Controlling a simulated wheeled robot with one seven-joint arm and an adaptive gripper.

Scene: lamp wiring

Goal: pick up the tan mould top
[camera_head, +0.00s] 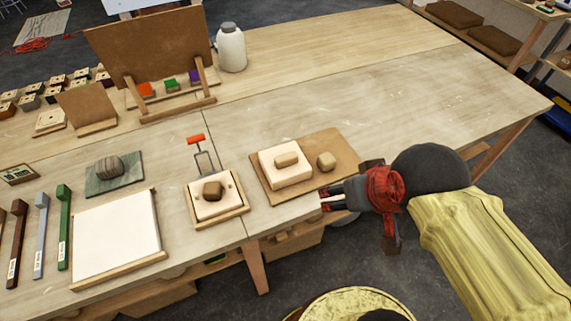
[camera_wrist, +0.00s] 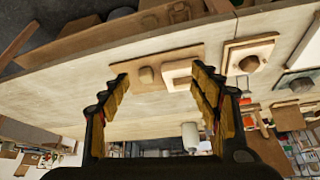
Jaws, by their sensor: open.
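A cream slab with a tan knob-like block on it (camera_head: 286,161) lies on a brown board (camera_head: 338,143), with a small loose tan block (camera_head: 326,161) to its right. I cannot tell for sure which of these tan pieces is the mould top. My gripper (camera_head: 324,200) is open and empty, at the board's front right corner near the table edge. In the wrist view my gripper (camera_wrist: 160,77) has its fingers spread, with the loose tan block (camera_wrist: 146,75) and part of the cream slab (camera_wrist: 177,80) showing between them.
A large white slab (camera_head: 117,234) lies further left. A white jar (camera_head: 231,48) stands behind. The table's right side is clear.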

